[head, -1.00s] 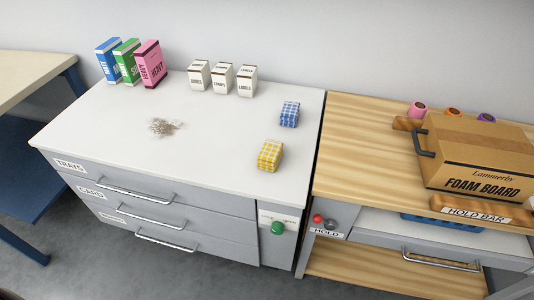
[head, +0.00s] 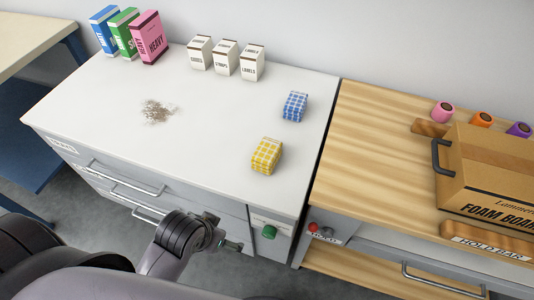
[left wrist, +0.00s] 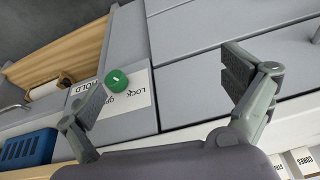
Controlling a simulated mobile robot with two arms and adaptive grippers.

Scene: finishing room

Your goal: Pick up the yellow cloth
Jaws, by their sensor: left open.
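The yellow checked cloth (head: 266,156), a folded block, lies on the white top of the drawer cabinet (head: 205,160), toward its right side. My left gripper (head: 226,244) is in front of the cabinet, below and to the left of the cloth in the head view, apart from it. In the left wrist view, the left gripper (left wrist: 165,88) has its two fingers wide apart with nothing between them. That view faces the cabinet front, and the yellow cloth does not show there. My right gripper is not in view.
A blue checked cloth (head: 294,106) lies behind the yellow one. Three white boxes (head: 225,57), three coloured boxes (head: 128,35) and a pile of debris (head: 157,111) share the top. A green knob (head: 269,232) is on the cabinet front. A wooden bench with a carton (head: 490,175) stands right.

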